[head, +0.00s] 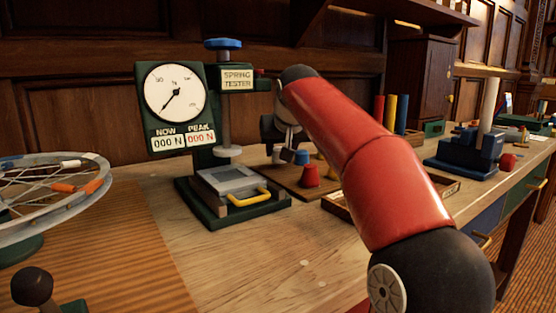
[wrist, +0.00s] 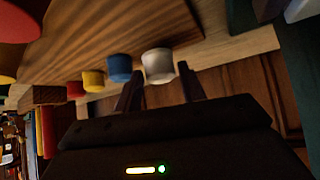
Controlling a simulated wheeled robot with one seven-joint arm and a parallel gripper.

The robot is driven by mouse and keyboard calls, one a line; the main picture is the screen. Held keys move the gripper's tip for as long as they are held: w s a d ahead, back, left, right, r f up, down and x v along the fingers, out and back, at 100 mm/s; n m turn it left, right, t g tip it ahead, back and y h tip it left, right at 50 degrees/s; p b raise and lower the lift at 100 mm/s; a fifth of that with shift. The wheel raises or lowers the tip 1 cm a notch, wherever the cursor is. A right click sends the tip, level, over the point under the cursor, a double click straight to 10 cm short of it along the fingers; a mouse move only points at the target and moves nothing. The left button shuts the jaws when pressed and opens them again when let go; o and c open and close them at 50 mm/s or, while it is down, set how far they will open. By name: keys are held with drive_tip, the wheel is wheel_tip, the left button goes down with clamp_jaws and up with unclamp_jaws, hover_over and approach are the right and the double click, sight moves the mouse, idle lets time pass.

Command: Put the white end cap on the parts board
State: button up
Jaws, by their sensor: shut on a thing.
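The white end cap (wrist: 158,66) sits between the two fingertips of my gripper (wrist: 160,85) in the wrist view, and the gripper is shut on it. The brown parts board (wrist: 110,42) lies right by the cap in that view; I cannot tell whether they touch. In the head view the parts board (head: 287,179) lies right of the spring tester, with a red cap (head: 311,176) and a blue cap (head: 301,157) on it. My gripper is small and dark at the board's back left in the head view, partly hidden by my red arm.
The spring tester (head: 235,185) stands close left of the board. A spoked wheel (head: 50,185) is at the far left. Red, yellow and blue upright cylinders (head: 390,114) and a blue block fixture (head: 468,152) are to the right. Bare bench (head: 260,250) lies in front.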

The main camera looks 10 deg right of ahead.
drive_tip(key=shift+s+a+f, duration=0.1)
drive_tip(key=shift+a+f, duration=0.15)
drive_tip(key=shift+f, duration=0.2)
drive_tip(key=shift+s+a+f, duration=0.1)
drive_tip(key=shift+a+f, duration=0.1)
drive_tip(key=shift+f, duration=0.25)
drive_tip(key=o, duration=1.1)
drive_tip(key=shift+c, duration=0.2)
drive_tip(key=shift+r, duration=0.1)
drive_tip(key=v, duration=0.7)
drive_tip(key=shift+s+r, duration=0.15)
drive_tip(key=shift+s, duration=0.1)
